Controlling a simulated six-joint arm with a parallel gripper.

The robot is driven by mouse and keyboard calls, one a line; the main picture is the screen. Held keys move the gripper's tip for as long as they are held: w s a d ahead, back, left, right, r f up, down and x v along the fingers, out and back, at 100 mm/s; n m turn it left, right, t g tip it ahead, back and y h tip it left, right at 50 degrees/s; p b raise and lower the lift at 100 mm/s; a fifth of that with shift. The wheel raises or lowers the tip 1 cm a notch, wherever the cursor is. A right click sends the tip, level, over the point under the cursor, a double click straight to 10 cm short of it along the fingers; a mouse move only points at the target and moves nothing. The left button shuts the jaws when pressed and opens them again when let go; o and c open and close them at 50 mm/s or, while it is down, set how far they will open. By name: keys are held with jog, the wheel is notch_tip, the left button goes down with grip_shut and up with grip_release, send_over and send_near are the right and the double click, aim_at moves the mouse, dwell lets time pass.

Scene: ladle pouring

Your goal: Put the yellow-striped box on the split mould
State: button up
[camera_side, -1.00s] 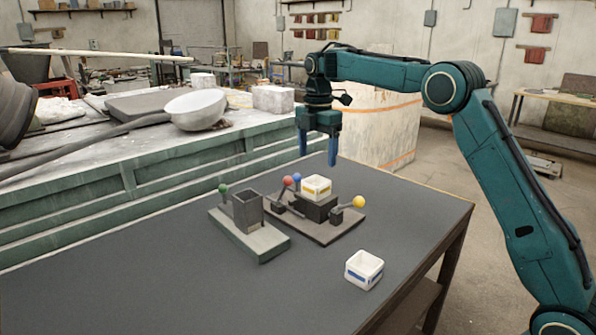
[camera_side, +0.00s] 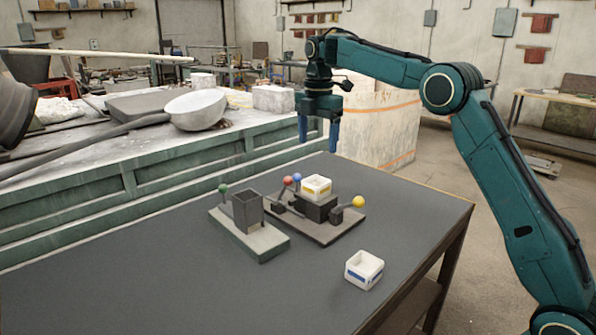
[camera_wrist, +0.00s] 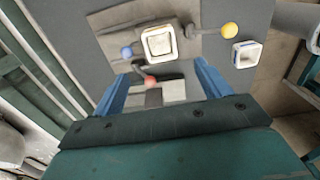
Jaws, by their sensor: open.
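The yellow-striped white box (camera_side: 316,187) sits upright on the dark block of the split mould (camera_side: 319,208), whose base plate (camera_side: 345,225) lies on the table. The mould has red, blue and yellow ball knobs. My gripper (camera_side: 318,143) is open and empty, well above and behind the mould, clear of the box. In the wrist view the box (camera_wrist: 159,43) shows beyond my fingertips (camera_wrist: 164,80), near the top middle, with the blue knob at left, the red one below and the yellow one at right.
A blue-striped white box (camera_side: 364,269) stands on the table front right. A grey mould with a green knob (camera_side: 248,215) stands left of the split mould. The table's front left is clear. A long green bench (camera_side: 130,190) with a ladle bowl (camera_side: 196,109) lies behind.

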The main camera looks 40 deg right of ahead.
jog(key=s+a+r+m+t, duration=0.1)
jog(key=s+a+r+m, duration=0.15)
jog(key=s, duration=0.35)
jog(key=s+a+r+m+t, duration=0.1)
jog(key=s+r+m, duration=0.15)
jog(key=s, duration=0.35)
jog(key=s+a+r+m+t, duration=0.1)
jog(key=s+a+r+m, duration=0.1)
jog(key=s+m, duration=0.3)
jog(key=s+a+f+m+t, duration=0.1)
jog(key=s+f+m, duration=0.3)
jog(key=s, duration=0.6)
jog(key=s+a+f+m+t, duration=0.1)
jog(key=s+f+m, duration=0.3)
jog(key=s, duration=0.6)
jog(key=shift+s+a+f+t, duration=0.3)
jog(key=shift+a+f, duration=0.25)
jog(key=shift+f, duration=0.25)
